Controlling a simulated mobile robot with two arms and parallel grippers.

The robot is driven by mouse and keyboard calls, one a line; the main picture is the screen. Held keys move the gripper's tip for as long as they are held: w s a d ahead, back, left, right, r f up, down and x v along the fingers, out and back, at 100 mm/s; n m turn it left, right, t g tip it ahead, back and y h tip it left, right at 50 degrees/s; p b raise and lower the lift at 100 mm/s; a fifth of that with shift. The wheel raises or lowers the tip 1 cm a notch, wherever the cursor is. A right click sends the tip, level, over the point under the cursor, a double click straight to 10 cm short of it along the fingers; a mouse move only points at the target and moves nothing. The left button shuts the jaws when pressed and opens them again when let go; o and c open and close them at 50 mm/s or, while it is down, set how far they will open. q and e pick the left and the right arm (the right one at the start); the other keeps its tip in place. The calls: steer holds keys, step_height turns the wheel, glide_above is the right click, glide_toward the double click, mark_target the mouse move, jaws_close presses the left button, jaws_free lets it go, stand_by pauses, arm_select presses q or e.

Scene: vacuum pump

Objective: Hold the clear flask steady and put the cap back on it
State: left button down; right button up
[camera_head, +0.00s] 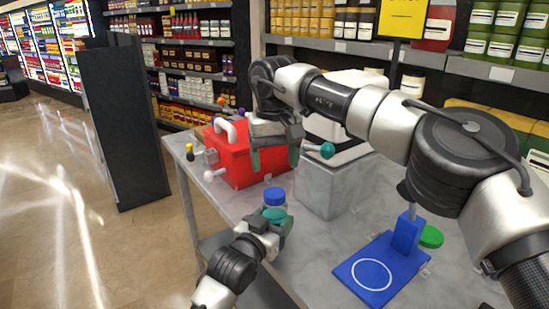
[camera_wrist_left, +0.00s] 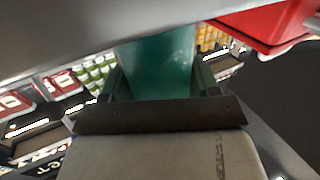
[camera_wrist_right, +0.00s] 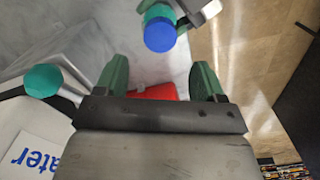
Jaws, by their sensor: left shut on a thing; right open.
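The flask (camera_head: 275,206) stands upright near the table's left edge, with a blue cap (camera_head: 274,194) on its top. The cap also shows in the right wrist view (camera_wrist_right: 159,36). I cannot tell how firmly the cap sits. My left gripper (camera_head: 275,214) is shut on the flask from below the cap; its teal side fills the space between the fingers in the left wrist view (camera_wrist_left: 158,62). My right gripper (camera_head: 275,162) is open and empty, above and apart from the cap. Both its green fingers show in the right wrist view (camera_wrist_right: 160,75).
A red box (camera_head: 233,155) with white pipes stands behind the flask. A grey block (camera_head: 335,186) is to the right, below a teal knob (camera_head: 327,150). A blue stand with a white ring (camera_head: 370,275) and a green piece (camera_head: 431,237) are further right. Floor lies left.

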mark_target(274, 192)
stand_by(0.3)
steer(key=shift+f, duration=4)
